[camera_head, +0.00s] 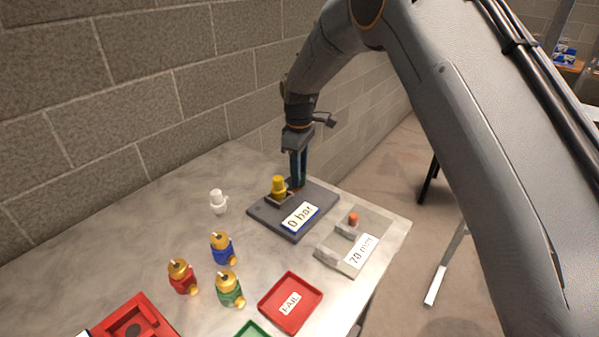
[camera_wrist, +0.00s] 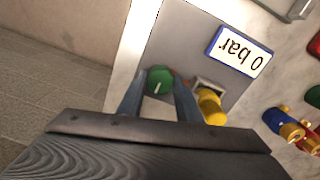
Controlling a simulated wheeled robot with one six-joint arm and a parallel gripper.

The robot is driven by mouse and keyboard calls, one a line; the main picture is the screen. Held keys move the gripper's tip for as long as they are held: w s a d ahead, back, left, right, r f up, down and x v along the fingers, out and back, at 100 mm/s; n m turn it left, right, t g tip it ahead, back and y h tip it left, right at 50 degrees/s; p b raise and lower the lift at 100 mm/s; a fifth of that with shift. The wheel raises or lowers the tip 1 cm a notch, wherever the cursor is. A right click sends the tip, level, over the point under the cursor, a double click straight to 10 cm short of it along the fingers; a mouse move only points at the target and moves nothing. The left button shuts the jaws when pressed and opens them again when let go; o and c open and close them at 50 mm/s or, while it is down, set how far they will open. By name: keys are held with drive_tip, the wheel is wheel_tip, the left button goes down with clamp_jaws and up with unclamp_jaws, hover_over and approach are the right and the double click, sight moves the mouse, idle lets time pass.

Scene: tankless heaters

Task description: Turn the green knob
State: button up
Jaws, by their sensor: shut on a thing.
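The green knob (camera_wrist: 159,80) shows in the wrist view, on the grey plate (camera_wrist: 190,40) that carries a "0 bar" display (camera_wrist: 238,52). My gripper (camera_wrist: 158,92) is around the knob, one finger on each side, and is shut on it. In the head view my gripper (camera_head: 298,180) points down at the back of the same plate (camera_head: 262,212), behind the yellow fitting (camera_head: 279,185). The knob is hidden there by the fingers and fitting. The "0 bar" display (camera_head: 300,217) faces the front.
A clear "70 mm" fixture (camera_head: 378,232) with an orange part stands to the right. Red, blue and green bodies (camera_head: 228,289), a white piece (camera_head: 218,201) and a red FAIL tray (camera_head: 291,302) are on the table. The block wall (camera_head: 150,90) is close behind.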

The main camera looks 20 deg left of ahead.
drive_tip(key=m+b, duration=0.1)
drive_tip(key=m, duration=0.5)
drive_tip(key=shift+b, duration=0.4)
drive_tip(key=m, duration=0.5)
drive_tip(key=shift+m+b, duration=0.4)
drive_tip(key=shift+m, duration=0.3)
drive_tip(key=o, duration=1)
drive_tip(key=shift+o, duration=0.2)
drive_tip(key=shift+r+b, duration=1.2)
drive_tip(key=shift+r, duration=2.75)
